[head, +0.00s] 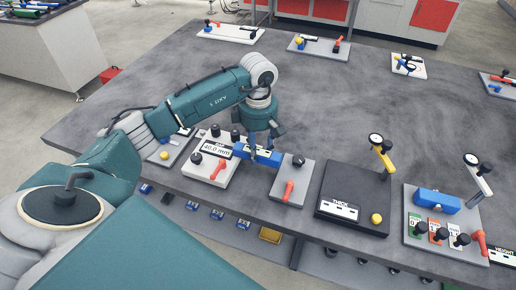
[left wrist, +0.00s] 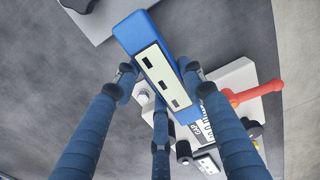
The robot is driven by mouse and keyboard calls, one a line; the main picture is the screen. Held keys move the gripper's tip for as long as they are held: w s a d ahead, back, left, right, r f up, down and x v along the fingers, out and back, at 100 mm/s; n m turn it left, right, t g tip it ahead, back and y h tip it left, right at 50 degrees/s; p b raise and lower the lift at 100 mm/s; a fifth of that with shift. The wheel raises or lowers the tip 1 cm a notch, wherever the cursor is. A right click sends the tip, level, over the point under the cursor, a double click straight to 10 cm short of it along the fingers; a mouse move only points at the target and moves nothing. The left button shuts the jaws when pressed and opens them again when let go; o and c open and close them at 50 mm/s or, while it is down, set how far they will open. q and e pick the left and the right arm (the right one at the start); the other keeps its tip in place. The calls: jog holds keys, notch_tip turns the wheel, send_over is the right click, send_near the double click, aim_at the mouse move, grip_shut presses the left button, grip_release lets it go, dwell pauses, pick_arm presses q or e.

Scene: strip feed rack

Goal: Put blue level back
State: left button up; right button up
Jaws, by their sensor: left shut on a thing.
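A blue level (head: 267,157), a bar with a pale face and dark marks, is between the fingers of my left gripper (head: 260,146). The left wrist view shows the level (left wrist: 138,33) running diagonally between my blue fingers (left wrist: 160,78), which are shut on it. In the head view it spans the gap between a white board (head: 200,177) marked with a millimetre reading and a grey board (head: 282,187). I cannot tell whether it touches either. A second blue bar (head: 437,201) sits on the grey board at the right. My right gripper is not in view.
Red handles (head: 218,170) and black knobs (head: 298,160) stand up close to the level. A dark block board (head: 352,190) with a dial gauge (head: 376,140) is to the right. More boards line the table's far side; the table's middle is clear.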

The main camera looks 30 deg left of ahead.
aim_at(258, 149)
pick_arm(q)
jog(key=shift+f+b, duration=0.4)
jog(key=o, duration=1.5)
jog(key=shift+c, duration=0.2)
jog(key=shift+r+p, duration=0.55)
jog(key=shift+w+r+b, duration=0.1)
jog(key=shift+r+b, duration=0.25)
notch_tip(258, 149, up, 11)
jog(key=b, duration=0.2)
